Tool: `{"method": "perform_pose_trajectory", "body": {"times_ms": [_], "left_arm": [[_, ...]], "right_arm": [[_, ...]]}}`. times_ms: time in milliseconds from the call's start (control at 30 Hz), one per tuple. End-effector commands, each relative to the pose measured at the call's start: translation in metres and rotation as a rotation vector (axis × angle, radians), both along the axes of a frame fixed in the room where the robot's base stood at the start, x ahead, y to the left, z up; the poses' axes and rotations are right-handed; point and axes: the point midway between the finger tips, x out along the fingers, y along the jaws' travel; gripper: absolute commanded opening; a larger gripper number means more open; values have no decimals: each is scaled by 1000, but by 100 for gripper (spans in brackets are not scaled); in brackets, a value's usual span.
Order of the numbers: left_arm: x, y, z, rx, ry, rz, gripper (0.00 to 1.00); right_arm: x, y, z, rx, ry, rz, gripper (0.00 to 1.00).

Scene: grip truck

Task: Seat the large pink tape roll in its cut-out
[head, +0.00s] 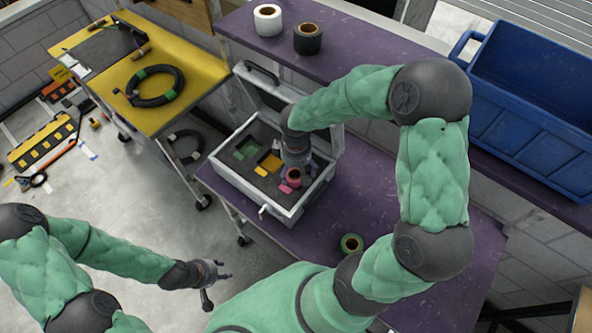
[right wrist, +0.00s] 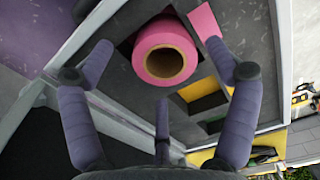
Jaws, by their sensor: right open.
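The pink tape roll (head: 294,178) is at the near right of the foam insert in the open grey case (head: 259,204). In the right wrist view the roll (right wrist: 164,39) has its tan core facing the camera, with a dark recess beside it; whether it is fully down in the cut-out I cannot tell. A flat pink patch (right wrist: 205,24) shows beside it. My right gripper (head: 293,168) is over the roll; in its wrist view the fingers (right wrist: 160,66) are spread apart on both sides, with gaps to the roll. My left gripper (head: 218,287) is open and empty, away from the case.
The foam has green (head: 247,148) and yellow (head: 269,162) areas. The raised case lid stands behind. A green roll (head: 351,244) lies on the purple table (head: 382,207). White (head: 267,20) and black (head: 307,38) rolls and a blue bin (head: 535,101) stand on the shelf.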

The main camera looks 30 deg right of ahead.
Motion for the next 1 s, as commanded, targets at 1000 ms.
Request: {"method": "perform_pose_trajectory", "body": {"times_ms": [1000], "left_arm": [[0,0,0,0,0,0,40]], "right_arm": [[0,0,109,1,-2,0,88]]}}
